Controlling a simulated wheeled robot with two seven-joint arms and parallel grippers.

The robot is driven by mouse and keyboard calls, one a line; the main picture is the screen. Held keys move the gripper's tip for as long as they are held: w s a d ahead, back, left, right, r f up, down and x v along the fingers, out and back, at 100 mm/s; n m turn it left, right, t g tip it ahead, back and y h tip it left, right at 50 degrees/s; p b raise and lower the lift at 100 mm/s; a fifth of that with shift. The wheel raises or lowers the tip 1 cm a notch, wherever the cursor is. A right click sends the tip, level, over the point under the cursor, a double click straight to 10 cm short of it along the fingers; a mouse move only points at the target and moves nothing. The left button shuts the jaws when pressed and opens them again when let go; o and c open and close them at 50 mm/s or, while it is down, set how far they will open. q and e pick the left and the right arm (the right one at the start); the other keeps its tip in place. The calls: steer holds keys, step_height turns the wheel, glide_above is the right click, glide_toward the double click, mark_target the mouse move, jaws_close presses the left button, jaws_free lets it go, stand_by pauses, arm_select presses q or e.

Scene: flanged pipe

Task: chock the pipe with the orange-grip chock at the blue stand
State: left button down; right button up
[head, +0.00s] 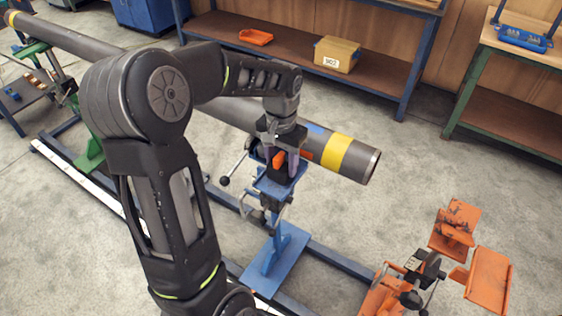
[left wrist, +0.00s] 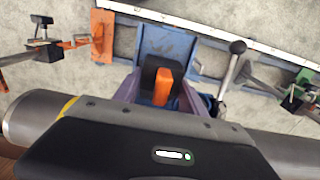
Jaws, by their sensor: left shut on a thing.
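The grey pipe (head: 235,108) with a yellow band (head: 337,152) runs from the upper left to an open end right of centre. The blue stand (head: 272,250) is under its near end; its blue head (left wrist: 165,45) shows in the left wrist view. My left gripper (head: 279,160) points down at the stand's head, beside the pipe. It is shut on the orange-grip chock, whose orange grip (left wrist: 163,87) and dark body (left wrist: 149,73) show between the fingers. I cannot tell whether the chock touches the pipe or rests on the stand. My right gripper is not in view.
A green stand (head: 90,152) is farther left along the pipe. Orange stand parts (head: 490,278) stand at the lower right. A handle with a black knob (head: 224,181) juts from the blue stand. A shelf with a cardboard box (head: 337,53) and an orange tray (head: 256,37) is behind.

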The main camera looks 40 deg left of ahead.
arm_select(q)
steer(key=shift+w+a, duration=0.15)
steer(key=shift+w, duration=1)
steer(key=c, duration=0.6)
jaws_free()
steer(key=shift+f, duration=0.1)
steer(key=shift+p, duration=0.3)
steer(key=shift+s+r+p, duration=0.15)
steer(key=shift+r+p, duration=0.65)
steer(key=shift+r, duration=0.4)
steer(key=shift+s+r+p, duration=0.2)
steer(key=shift+r+p, duration=0.6)
steer(key=shift+r, duration=0.35)
steer(key=shift+s+r+p, duration=0.15)
steer(key=shift+r+p, duration=0.65)
steer(key=shift+r, duration=0.4)
